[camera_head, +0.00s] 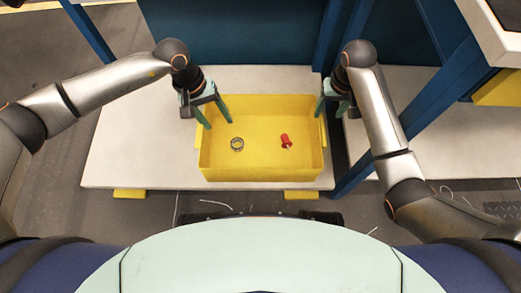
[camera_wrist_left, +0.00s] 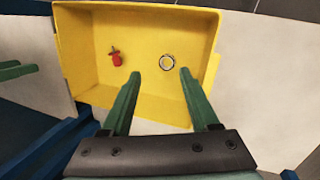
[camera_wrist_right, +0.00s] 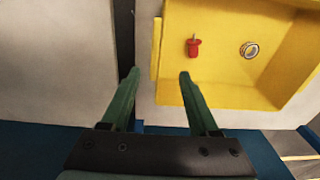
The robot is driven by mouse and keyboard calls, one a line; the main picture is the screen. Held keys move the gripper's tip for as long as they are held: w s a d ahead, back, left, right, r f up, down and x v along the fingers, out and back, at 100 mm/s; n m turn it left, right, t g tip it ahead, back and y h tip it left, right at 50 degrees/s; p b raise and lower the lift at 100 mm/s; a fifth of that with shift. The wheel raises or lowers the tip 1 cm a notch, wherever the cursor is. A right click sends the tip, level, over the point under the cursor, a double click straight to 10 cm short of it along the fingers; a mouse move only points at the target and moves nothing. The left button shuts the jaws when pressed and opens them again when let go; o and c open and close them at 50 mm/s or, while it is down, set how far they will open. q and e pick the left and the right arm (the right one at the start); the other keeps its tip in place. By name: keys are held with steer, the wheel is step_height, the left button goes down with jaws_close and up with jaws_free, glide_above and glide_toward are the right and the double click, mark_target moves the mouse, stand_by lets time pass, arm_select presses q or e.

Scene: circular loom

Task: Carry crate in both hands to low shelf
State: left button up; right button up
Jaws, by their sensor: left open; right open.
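The yellow crate (camera_head: 262,173) sits upright on a pale low platform (camera_head: 130,150). It holds a dark-and-silver ring (camera_head: 237,144) and a red piece (camera_head: 286,141). My left gripper (camera_head: 217,124) is open at the crate's back left corner; in the left wrist view its fingers (camera_wrist_left: 160,73) overlap the crate. My right gripper (camera_head: 331,116) is open at the crate's right side; in the right wrist view the crate's side handle (camera_wrist_right: 156,48) shows between its fingers (camera_wrist_right: 159,73). Neither gripper is closed on the crate. I cannot tell which surface is the low shelf.
A pale board (camera_head: 430,140) on a blue frame lies to the right, with a blue post (camera_head: 355,176) between it and the platform. A higher pale top (camera_head: 495,35) overhangs at upper right. Blue panels (camera_head: 240,30) stand behind. White strands lie on the floor.

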mark_target(200, 129)
arm_select(q)
steer(key=w+a+f+m+t+y+b, duration=0.1)
steer(key=w+a+m+y, duration=0.1)
steer(key=a, duration=0.5)
steer(key=shift+w+y, duration=0.5)
steer(key=shift+w, duration=0.3)
arm_select(e)
steer(key=shift+w+d+f+g, duration=0.1)
steer(key=shift+w+d+g, duration=0.1)
steer(key=shift+w+g, duration=0.1)
arm_select(q)
steer(key=shift+a+f, duration=0.1)
step_height(200, 129, down, 12)
steer(key=shift+f, duration=0.2)
arm_select(e)
step_height(200, 129, down, 13)
steer(key=shift+r, duration=0.2)
arm_select(q)
jaws_close()
arm_select(e)
jaws_close()
